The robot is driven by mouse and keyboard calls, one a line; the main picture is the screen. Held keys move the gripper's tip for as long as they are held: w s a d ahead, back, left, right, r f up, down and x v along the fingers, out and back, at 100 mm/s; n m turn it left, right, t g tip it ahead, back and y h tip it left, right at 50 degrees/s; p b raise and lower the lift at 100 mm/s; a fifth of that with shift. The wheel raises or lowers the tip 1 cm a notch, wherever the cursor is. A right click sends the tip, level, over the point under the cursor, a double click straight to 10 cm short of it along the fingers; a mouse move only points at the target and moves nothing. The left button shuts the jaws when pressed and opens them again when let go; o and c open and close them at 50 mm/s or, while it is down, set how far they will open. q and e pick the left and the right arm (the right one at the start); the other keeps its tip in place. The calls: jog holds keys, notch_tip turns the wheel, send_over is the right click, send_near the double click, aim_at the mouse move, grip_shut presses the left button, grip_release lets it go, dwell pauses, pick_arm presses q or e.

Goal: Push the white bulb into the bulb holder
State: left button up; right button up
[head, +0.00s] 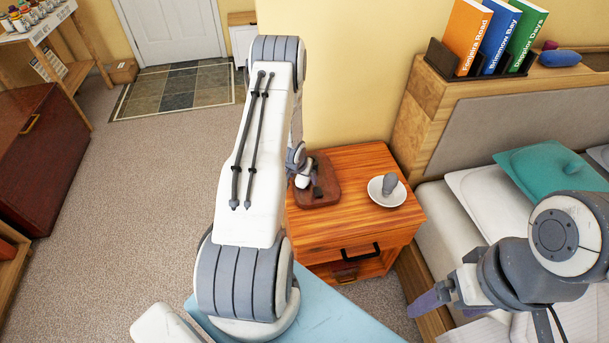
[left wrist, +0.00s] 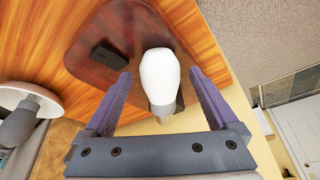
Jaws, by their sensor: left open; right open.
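The white bulb (left wrist: 160,75) has its grey base (left wrist: 161,110) toward the bottom of the left wrist view. It appears over a dark red-brown board (left wrist: 95,35) on the wooden nightstand. In the head view the board (head: 327,172) is at the nightstand's left. My left gripper (left wrist: 160,78) is open, with one purple finger on each side of the bulb; I cannot tell whether they touch it. No separate bulb holder shows clearly, so I cannot tell how the bulb's base sits. My right gripper (head: 428,302) is open and far from the board, at the lower right.
A white saucer (head: 376,195) with a grey bulb (head: 389,183) stands on the nightstand (head: 365,220), right of the board. A black block (left wrist: 110,57) is on the board. A bed with pillows (head: 540,165) lies at the right, and books (head: 490,40) stand on its headboard.

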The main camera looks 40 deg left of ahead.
pick_arm(q)
grip_shut()
jog(key=shift+r, duration=0.1)
notch_tip(320, 180, up, 5)
jog(key=shift+f+p, duration=0.2)
jog(key=shift+p, duration=0.15)
jog(key=shift+s+d+r+b, duration=0.1)
jog(key=shift+s+d+b, duration=0.1)
jog(key=shift+d+b, duration=0.3)
jog(key=shift+s+d+r+b, duration=0.1)
jog(key=shift+s+d+b, duration=0.1)
jog(key=shift+d+b, duration=0.25)
jog(key=s+d+r+b, duration=0.1)
jog(key=s+d+r, duration=0.2)
jog(key=d+r, duration=0.3)
jog(key=d, duration=0.3)
jog(key=shift+s, duration=0.35)
